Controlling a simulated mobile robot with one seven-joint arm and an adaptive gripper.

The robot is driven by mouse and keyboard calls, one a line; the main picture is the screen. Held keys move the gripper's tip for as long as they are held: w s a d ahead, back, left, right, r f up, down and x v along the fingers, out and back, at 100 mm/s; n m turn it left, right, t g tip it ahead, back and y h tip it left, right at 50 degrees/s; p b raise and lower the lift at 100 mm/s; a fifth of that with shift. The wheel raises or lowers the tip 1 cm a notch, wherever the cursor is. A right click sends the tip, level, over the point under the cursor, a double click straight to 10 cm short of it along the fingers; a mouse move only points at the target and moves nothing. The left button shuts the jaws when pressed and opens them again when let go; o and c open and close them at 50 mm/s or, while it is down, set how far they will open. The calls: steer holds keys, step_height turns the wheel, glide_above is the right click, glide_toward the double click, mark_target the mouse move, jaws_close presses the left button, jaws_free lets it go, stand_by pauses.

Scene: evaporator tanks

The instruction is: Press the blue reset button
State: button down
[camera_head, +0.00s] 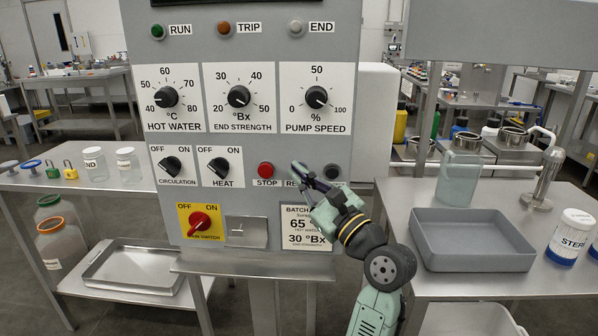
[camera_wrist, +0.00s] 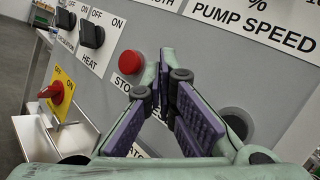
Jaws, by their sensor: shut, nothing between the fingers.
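The blue reset button does not show in either view; my gripper covers the spot above the partly hidden "RE..." label (camera_head: 291,183). My gripper (camera_head: 299,167) reaches up to the grey control panel (camera_head: 358,100) from the lower right, just right of the red STOP button (camera_head: 265,170). In the wrist view my gripper (camera_wrist: 164,62) has its fingers brought together at the tips, with nothing between them. The tips point at the panel right of the red STOP button (camera_wrist: 132,63). I cannot tell whether they touch the panel.
A dark round button (camera_head: 332,172) sits right of my gripper. Black dials, such as PUMP SPEED (camera_head: 316,97), are above. The red main switch (camera_head: 200,222) is lower left. A steel table at right holds a grey tray (camera_head: 470,240) and a white-lidded jar (camera_head: 571,238).

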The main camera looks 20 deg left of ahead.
steer(key=shift+w, duration=0.15)
stand_by(0.4)
steer(key=shift+w+a+p, duration=0.1)
steer(key=shift+w+p, duration=0.2)
steer(key=shift+p, duration=0.1)
steer(key=shift+s, duration=0.1)
steer(key=shift+s+f+p, duration=0.1)
steer(key=shift+s+p, duration=0.15)
steer(key=shift+p, duration=0.05)
steer(key=s+d+p, duration=0.1)
steer(key=s+p, duration=0.1)
steer(key=s, duration=0.4)
steer(key=shift+d, duration=0.4)
steer(key=shift+w, duration=0.1)
stand_by(0.6)
